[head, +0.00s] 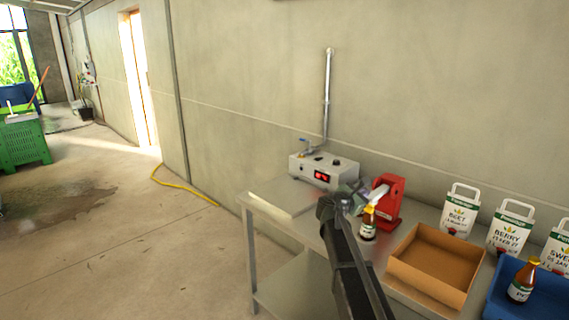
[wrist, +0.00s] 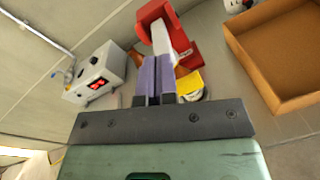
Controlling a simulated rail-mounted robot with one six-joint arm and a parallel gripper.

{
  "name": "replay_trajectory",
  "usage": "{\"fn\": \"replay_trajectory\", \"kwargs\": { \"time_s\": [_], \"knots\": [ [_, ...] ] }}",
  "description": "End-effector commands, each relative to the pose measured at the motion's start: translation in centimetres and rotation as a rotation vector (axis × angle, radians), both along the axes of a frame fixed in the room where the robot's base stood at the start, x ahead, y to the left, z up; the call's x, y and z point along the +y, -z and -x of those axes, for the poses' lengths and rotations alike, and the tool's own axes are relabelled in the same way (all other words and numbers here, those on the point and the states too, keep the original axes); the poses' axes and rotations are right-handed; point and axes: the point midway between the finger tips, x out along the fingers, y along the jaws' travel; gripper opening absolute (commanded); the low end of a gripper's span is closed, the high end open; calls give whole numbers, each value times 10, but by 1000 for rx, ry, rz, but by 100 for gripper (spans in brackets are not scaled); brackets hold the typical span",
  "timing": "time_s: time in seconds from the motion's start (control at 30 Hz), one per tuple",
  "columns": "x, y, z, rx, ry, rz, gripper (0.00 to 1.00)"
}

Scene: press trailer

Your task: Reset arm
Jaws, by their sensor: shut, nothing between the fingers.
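My gripper (wrist: 152,82) has its purple-grey fingers together with nothing between them. In the head view my arm reaches up from the bottom, and the gripper (head: 345,200) is over the metal table (head: 277,193). A red press (head: 386,203) with a pale lever stands just beyond it, and also shows in the wrist view (wrist: 156,14). A brown bottle (head: 368,226) with a yellow cap stands in front of the press. In the wrist view the fingers partly hide the bottle, whose yellow cap (wrist: 190,82) shows to their right.
A control box (head: 325,170) with a red display stands at the back of the table. An open cardboard box (head: 432,262) is right of the press. A blue crate (head: 530,300) holds a bottle (head: 523,282). Labelled juice cartons (head: 509,230) line the wall. The table's left end is clear.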

Motion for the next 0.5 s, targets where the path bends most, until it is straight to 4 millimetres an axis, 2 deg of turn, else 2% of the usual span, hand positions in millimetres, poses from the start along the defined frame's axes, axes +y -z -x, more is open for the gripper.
{"fn": "replay_trajectory", "kwargs": {
  "time_s": [0.07, 0.1, 0.17, 0.2, 0.27, 0.3, 0.4, 0.5],
  "knots": [
    [-2, 31, 49, -201, 154, -336, 0],
    [3, 51, 80, -311, 266, -533, 0],
    [17, 81, 126, -448, 453, -798, 0],
    [31, 100, 157, -520, 589, -954, 0],
    [58, 124, 204, -598, 808, -1158, 0],
    [78, 136, 235, -627, 955, -1269, 0],
    [126, 153, 300, -623, 1266, -1456, 0],
    [158, 157, 342, -548, 1424, -1553, 0]
  ]
}}
